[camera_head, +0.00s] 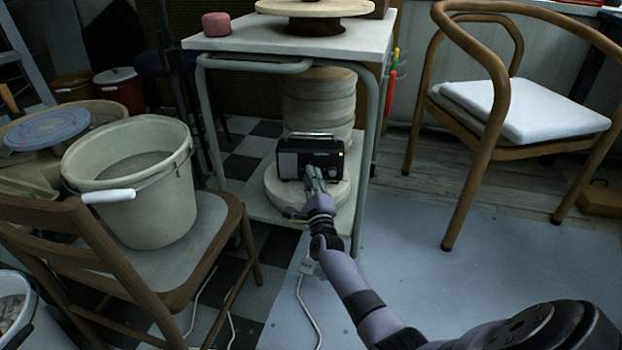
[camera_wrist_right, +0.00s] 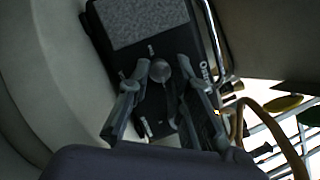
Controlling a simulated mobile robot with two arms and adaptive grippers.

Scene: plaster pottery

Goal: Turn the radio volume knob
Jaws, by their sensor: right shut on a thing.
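The black radio (camera_head: 323,159) with a grey speaker and a silver handle stands upright on the round slab on the cart's lower shelf. My right gripper (camera_head: 313,175) reaches its front, and the fingers hide part of the panel. In the right wrist view the radio (camera_wrist_right: 118,62) appears turned, with its speaker (camera_wrist_right: 147,22) at the top. A round silver knob (camera_wrist_right: 160,71) sits between the fingertips of my right gripper (camera_wrist_right: 161,66), which is shut on it. My left gripper is not in view.
The round plaster slab (camera_head: 285,205) lies under the radio, with stacked plaster discs (camera_head: 318,100) behind it. The table leg (camera_head: 365,180) stands close right of the arm. A chair with a bucket (camera_head: 140,185) is at left. Blue-grey floor (camera_head: 450,270) is open at right.

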